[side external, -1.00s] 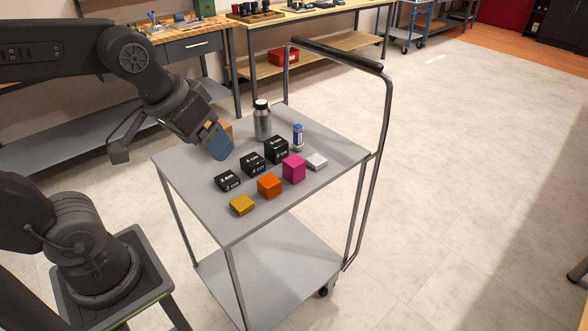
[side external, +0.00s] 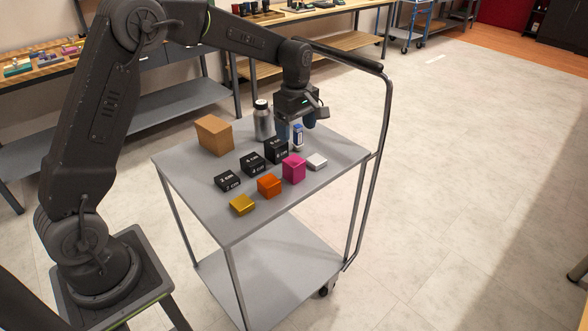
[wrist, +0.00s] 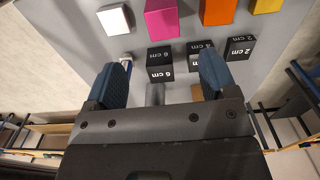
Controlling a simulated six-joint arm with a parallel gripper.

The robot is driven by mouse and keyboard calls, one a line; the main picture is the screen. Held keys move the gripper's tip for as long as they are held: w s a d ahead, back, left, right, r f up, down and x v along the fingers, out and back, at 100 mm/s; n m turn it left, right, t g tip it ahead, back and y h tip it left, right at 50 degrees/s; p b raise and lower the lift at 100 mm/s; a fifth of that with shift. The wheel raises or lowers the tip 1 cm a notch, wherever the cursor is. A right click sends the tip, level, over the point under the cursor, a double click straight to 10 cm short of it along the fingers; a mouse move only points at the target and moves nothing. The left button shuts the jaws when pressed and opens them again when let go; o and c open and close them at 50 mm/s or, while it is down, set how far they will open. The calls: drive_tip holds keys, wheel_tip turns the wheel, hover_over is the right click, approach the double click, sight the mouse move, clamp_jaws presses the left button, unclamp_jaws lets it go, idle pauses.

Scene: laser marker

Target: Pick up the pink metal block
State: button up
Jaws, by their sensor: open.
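The pink metal block (side external: 293,169) stands on the grey cart top, on its near right part, between the orange block and the small white block. In the wrist view the pink block (wrist: 161,19) is at the top middle, cut by the frame edge. My gripper (side external: 297,128) is above the back right of the cart, behind and above the pink block and apart from it. In the wrist view my gripper (wrist: 165,82) shows two spread blue fingers with nothing held between them.
Black marked cubes (side external: 276,149) stand left of and behind the pink block. An orange block (side external: 269,186), yellow block (side external: 242,205) and white block (side external: 316,161) are near it. A steel bottle (side external: 262,120), blue-white tube (side external: 298,138) and brown box (side external: 215,135) stand behind. The cart handle (side external: 385,110) rises at right.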

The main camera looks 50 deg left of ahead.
sight(296, 160)
wheel_tip(296, 160, down, 9)
drive_tip(key=shift+r, duration=0.2)
drive_tip(key=shift+s+a+f, duration=0.1)
drive_tip(key=shift+f, duration=1.25)
drive_tip(key=shift+s+a+f, duration=0.1)
drive_tip(key=shift+f, duration=1.2)
drive_tip(key=shift+c, duration=0.3)
drive_tip(key=shift+w+r, duration=0.1)
drive_tip(key=c, duration=1.2)
drive_tip(key=shift+o, duration=0.2)
